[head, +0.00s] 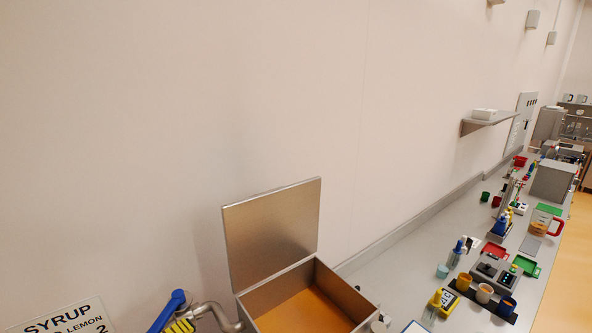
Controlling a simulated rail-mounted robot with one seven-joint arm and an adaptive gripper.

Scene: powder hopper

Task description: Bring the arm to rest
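My arm and gripper do not show in the head view. An open metal box, which looks like the hopper (345,287), stands at the bottom centre. Its lid (272,232) is raised and leans back toward the wall. A flat orange-tan surface, perhaps powder (303,313), shows inside it. The lower front of the box is cut off by the frame edge.
A blue lever (167,311) and a metal pipe (213,311) sit left of the hopper, beside a lemon syrup sign (65,318). A long grey counter (398,264) runs right, crowded with cups, bottles and trays. A wall shelf (489,121) juts out above it.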

